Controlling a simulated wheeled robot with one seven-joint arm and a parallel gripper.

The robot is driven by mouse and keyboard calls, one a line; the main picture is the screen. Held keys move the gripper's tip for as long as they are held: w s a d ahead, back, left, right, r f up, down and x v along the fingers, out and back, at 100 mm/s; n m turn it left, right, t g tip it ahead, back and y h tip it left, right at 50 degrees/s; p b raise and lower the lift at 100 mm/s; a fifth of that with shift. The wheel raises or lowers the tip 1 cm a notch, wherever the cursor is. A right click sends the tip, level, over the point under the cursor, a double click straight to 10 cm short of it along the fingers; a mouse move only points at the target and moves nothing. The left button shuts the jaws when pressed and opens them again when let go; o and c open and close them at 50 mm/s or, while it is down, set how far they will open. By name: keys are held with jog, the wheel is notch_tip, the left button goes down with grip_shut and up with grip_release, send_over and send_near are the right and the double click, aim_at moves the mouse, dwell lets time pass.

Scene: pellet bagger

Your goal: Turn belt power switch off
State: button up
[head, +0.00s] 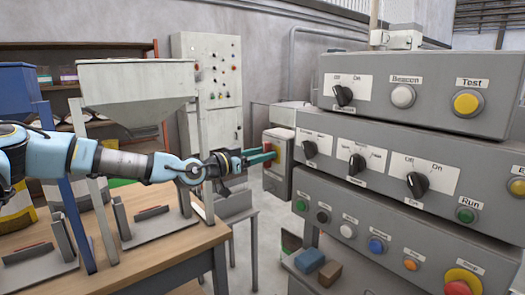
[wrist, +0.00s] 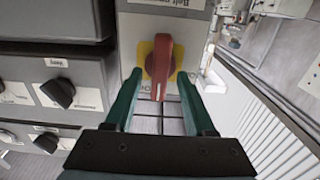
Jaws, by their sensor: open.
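The belt power switch is a red rotary handle (wrist: 158,88) on a yellow plate (wrist: 147,50), fixed to a grey box (head: 279,178). A partly cut-off label above it starts with "Belt". In the wrist view the handle stands roughly upright in the picture. My gripper (head: 262,156) is open, with its green fingers on either side of the handle. I cannot tell whether the fingers touch it. In the head view the fingers are at the box's front and hide much of the switch.
A large grey control panel (head: 400,146) with knobs and buttons stands close on the right. A workbench (head: 150,262) with hopper stands is at left. A tall grey cabinet (head: 222,100) stands behind. Blue and brown blocks (head: 310,260) lie low below the box.

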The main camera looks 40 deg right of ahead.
jog(key=shift+d, duration=0.15)
jog(key=shift+c, duration=0.2)
grip_shut()
jog(key=shift+f+b, duration=0.15)
jog(key=shift+b, duration=0.15)
jog(key=shift+w+f+n+b, duration=0.15)
jog(key=shift+n+b, duration=1.45)
jog(key=shift+n, duration=1.4)
jog(key=shift+w+f+n+b, duration=0.15)
jog(key=shift+n+b, duration=1.4)
jog(key=shift+n, duration=1.45)
jog(key=shift+w+f+n+b, duration=0.15)
jog(key=shift+n+b, duration=1.45)
jog(key=shift+n, duration=1.4)
jog(key=shift+r, duration=0.1)
